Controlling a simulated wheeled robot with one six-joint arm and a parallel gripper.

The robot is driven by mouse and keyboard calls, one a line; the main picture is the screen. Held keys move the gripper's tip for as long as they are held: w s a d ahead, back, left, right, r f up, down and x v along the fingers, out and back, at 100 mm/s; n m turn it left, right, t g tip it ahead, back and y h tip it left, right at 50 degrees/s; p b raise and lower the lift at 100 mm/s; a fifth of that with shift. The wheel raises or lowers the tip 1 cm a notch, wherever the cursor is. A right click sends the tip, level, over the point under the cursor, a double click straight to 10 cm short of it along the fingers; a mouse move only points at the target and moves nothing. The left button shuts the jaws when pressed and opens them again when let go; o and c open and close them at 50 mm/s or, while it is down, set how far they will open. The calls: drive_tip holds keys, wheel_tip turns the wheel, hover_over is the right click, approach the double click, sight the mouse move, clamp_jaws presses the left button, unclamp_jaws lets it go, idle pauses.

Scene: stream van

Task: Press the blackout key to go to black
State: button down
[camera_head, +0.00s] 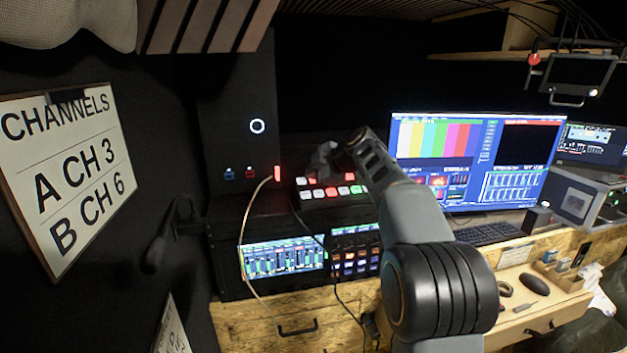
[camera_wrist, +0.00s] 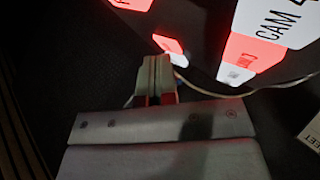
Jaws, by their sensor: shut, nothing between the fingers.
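The switcher panel (camera_head: 335,192) with red, white and green lit keys sits on the desk beneath my gripper (camera_head: 322,160). In the wrist view, my gripper (camera_wrist: 157,70) is shut and empty, its tips pointing at a small red-and-white lit key (camera_wrist: 168,44). I cannot tell whether the tips touch it. Another lit key (camera_wrist: 130,4) is cut off at the top edge. I cannot read which one is the blackout key.
A monitor (camera_head: 440,150) with colour bars stands right of the panel, a keyboard (camera_head: 488,233) before it. An audio screen (camera_head: 283,257) and a button unit (camera_head: 355,262) sit below. A pale cable (camera_head: 246,240) hangs left. A channels sign (camera_head: 68,175) hangs on the left wall.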

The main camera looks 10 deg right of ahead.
sight(315, 187)
drive_tip(key=shift+r, duration=0.15)
drive_tip(key=shift+s+r, duration=0.15)
drive_tip(key=shift+r, duration=0.45)
drive_tip(key=shift+r+p, duration=0.2)
drive_tip(key=shift+p, duration=0.1)
drive_tip(key=r+p, duration=0.1)
drive_tip(key=r, duration=0.1)
drive_tip(key=s+r+p, duration=0.1)
drive_tip(key=r, duration=0.1)
drive_tip(key=shift+s+r, duration=0.15)
drive_tip(key=shift+r, duration=0.1)
idle(0.5)
drive_tip(key=s+f+m+g+h, duration=0.2)
drive_tip(key=s+f+m, duration=0.7)
drive_tip(key=s, duration=0.7)
drive_tip(key=s+f+m+g+h, duration=0.3)
drive_tip(key=s+f+m, duration=0.6)
drive_tip(key=s+f, duration=0.5)
drive_tip(key=s+h, duration=0.1)
drive_tip(key=s, duration=0.1)
drive_tip(key=shift+s+f+h, duration=0.3)
drive_tip(key=shift+f, duration=0.1)
